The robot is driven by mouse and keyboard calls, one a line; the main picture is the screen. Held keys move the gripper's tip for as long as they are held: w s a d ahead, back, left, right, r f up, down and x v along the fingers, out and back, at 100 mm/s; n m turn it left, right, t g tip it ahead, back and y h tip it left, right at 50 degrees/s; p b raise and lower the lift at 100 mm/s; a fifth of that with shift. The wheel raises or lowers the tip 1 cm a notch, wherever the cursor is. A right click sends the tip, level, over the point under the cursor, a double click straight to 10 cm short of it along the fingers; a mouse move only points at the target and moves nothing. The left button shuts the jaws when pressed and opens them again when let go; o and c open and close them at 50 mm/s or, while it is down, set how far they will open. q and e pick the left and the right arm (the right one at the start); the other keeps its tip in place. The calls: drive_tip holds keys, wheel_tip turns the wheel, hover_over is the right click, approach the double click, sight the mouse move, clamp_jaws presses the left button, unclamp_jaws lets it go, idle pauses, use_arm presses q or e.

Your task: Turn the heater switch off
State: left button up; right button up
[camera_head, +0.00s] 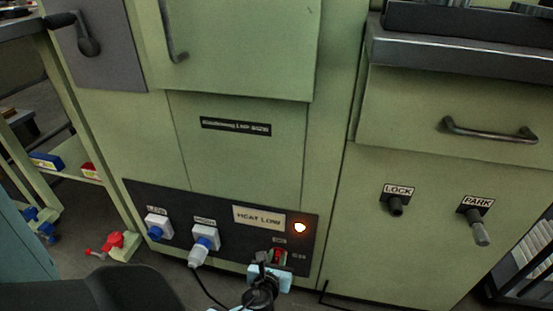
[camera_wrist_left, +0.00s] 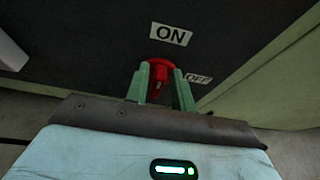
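The heater switch is a small red knob (camera_wrist_left: 160,66) low on the cabinet's dark panel (camera_head: 180,213). In the wrist view an "ON" label (camera_wrist_left: 171,34) is above it and an "OFF" label (camera_wrist_left: 198,79) to its right. In the head view the red knob is mostly hidden behind my left gripper (camera_head: 273,262). My left gripper's two green fingers (camera_wrist_left: 160,88) stand on either side of the knob and appear to touch it. A lamp (camera_head: 300,228) glows beside the "HEAT LOW" label (camera_head: 259,217). My right gripper is not in view.
Two sockets are left of the switch: one with a blue centre (camera_head: 157,226), one holding a plug (camera_head: 203,245) whose black cable runs down near my gripper. LOCK (camera_head: 396,205) and PARK (camera_head: 477,226) levers are to the right. Red valve parts (camera_head: 113,243) sit at left.

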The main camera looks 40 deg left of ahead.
use_arm(q)
drive_tip(key=c, duration=0.4)
clamp_jaws()
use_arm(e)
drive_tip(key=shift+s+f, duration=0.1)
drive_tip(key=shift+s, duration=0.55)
